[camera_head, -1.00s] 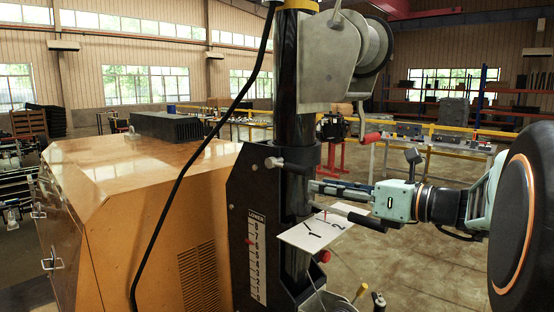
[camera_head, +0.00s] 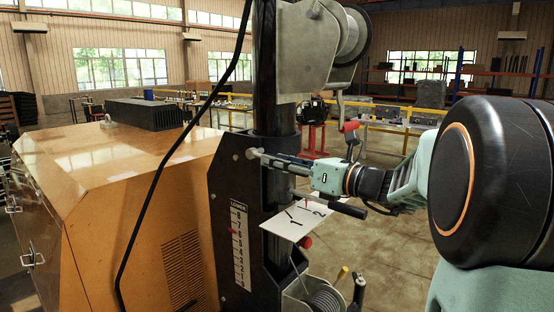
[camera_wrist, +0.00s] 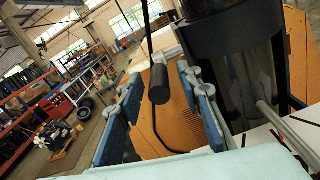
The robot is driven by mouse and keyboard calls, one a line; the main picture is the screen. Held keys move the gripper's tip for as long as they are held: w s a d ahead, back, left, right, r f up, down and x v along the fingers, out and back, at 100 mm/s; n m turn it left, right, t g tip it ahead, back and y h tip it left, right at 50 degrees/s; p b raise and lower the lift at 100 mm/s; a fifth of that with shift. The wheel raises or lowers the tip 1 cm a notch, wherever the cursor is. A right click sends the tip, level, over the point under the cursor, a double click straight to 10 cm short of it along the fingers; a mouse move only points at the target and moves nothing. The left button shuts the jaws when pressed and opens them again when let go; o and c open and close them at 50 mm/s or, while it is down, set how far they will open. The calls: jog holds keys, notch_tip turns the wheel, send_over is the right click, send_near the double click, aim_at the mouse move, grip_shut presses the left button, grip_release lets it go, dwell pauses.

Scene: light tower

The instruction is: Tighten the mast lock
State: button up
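The mast lock shows in the head view as a small grey handle (camera_head: 254,153) on the dark collar around the black mast (camera_head: 272,105). In the wrist view a dark cylindrical knob (camera_wrist: 158,85), apparently the lock's handle, is between my two blue fingers. My gripper (camera_head: 268,158) reaches in from the right, its tips at the handle in the head view. It also shows in the wrist view (camera_wrist: 158,76), open, with gaps on both sides of the knob. I cannot tell how deep the knob sits between the fingers.
A winch with a drum (camera_head: 322,50) is above my gripper. A white plate marked 1 and 2 (camera_head: 294,224) and a dark rod (camera_head: 343,208) are just below it. A black cable (camera_head: 165,175) hangs before the orange cabinet (camera_head: 90,195). A numbered scale (camera_head: 240,245) marks the mast base.

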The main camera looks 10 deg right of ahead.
grip_shut()
dwell(0.3)
jog(key=shift+w+f, duration=0.1)
